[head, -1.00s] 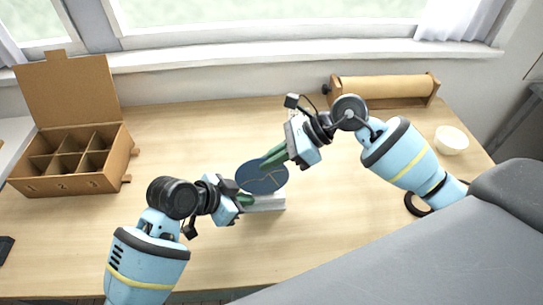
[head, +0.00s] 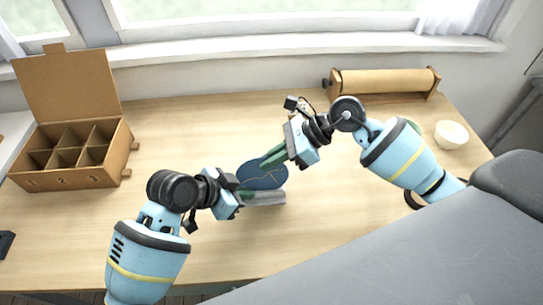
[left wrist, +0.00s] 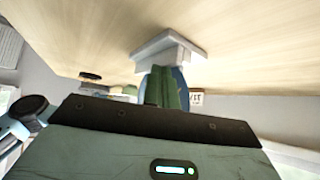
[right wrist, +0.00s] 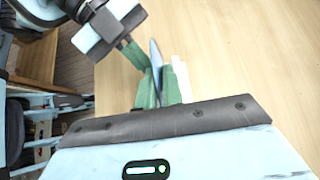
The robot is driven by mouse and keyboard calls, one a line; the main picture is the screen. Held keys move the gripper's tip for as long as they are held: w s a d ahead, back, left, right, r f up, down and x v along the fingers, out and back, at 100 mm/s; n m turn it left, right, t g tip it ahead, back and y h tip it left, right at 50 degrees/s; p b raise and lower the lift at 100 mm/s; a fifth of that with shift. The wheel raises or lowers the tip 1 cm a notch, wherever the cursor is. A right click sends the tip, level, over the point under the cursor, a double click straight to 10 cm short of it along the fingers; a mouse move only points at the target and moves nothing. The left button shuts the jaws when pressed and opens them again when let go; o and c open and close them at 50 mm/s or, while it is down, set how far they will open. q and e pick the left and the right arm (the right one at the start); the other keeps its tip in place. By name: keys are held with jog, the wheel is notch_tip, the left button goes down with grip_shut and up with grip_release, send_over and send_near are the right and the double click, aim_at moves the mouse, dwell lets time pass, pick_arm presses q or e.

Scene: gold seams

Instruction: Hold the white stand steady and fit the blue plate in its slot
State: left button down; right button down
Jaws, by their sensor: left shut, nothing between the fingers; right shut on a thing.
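The blue plate (head: 262,177) with thin gold seams stands on edge at mid-table. My right gripper (head: 271,160) is shut on its upper rim; in the right wrist view the plate (right wrist: 155,62) shows edge-on between the green fingers. The white stand (head: 268,199) is just below the plate, and it also shows in the left wrist view (left wrist: 168,45). My left gripper (head: 246,195) is shut and empty at the stand's left end, close to the plate. Whether the plate's lower edge is in the slot is hidden, and I cannot tell whether the left fingers touch the stand.
A cardboard box (head: 72,180) with compartments and a raised lid stands at the left. A brown paper roll (head: 385,82) in a wooden holder is at the back right, and a white bowl (head: 451,134) is at the right. The table between box and stand is clear.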

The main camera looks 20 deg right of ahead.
jog(key=shift+f, duration=0.25)
jog(key=c, duration=1.1)
grip_release()
jog(key=shift+o, duration=0.2)
jog(key=shift+r, duration=0.1)
jog(key=shift+r, duration=3.9)
